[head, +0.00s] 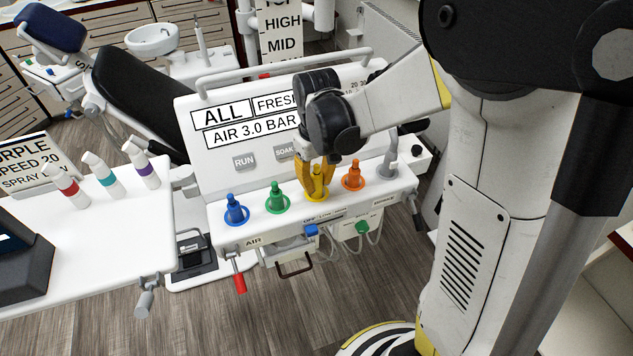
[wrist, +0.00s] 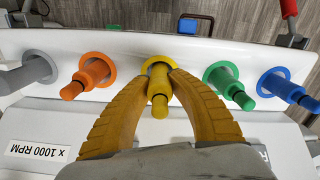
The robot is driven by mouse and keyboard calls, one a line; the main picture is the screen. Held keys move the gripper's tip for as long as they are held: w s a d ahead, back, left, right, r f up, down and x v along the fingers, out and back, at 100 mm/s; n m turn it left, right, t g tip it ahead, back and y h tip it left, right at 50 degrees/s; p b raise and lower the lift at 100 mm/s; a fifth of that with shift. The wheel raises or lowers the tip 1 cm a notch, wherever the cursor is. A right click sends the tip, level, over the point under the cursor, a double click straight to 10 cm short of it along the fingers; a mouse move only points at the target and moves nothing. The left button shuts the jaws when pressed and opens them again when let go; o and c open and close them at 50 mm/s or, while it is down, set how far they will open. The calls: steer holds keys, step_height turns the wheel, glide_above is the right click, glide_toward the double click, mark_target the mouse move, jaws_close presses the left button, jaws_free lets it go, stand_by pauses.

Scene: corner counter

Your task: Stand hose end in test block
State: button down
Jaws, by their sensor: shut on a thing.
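Several coloured hose ends stand in a row of ringed holders along the white unit's front ledge. In the head view they are blue (head: 236,212), green (head: 276,201), yellow (head: 317,183), orange (head: 353,177) and grey (head: 388,160). My gripper (head: 317,178) reaches down from above with its yellow fingers shut on the yellow hose end. In the wrist view the yellow hose end (wrist: 158,98) lies between the fingertips (wrist: 161,76), with its yellow ring just beyond. It appears to be still in its holder. I cannot tell which part is the test block.
The unit's sign panel (head: 220,157) rises behind the row. A red-handled lever (head: 240,283) and hanging hoses are below the ledge. A white side counter (head: 75,245) with spray bottles (head: 104,175) stands left, and a dental chair (head: 140,95) is behind.

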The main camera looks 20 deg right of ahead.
mark_target(317, 165)
steer(key=shift+r+p, duration=1.45)
steer(key=shift+r, duration=0.85)
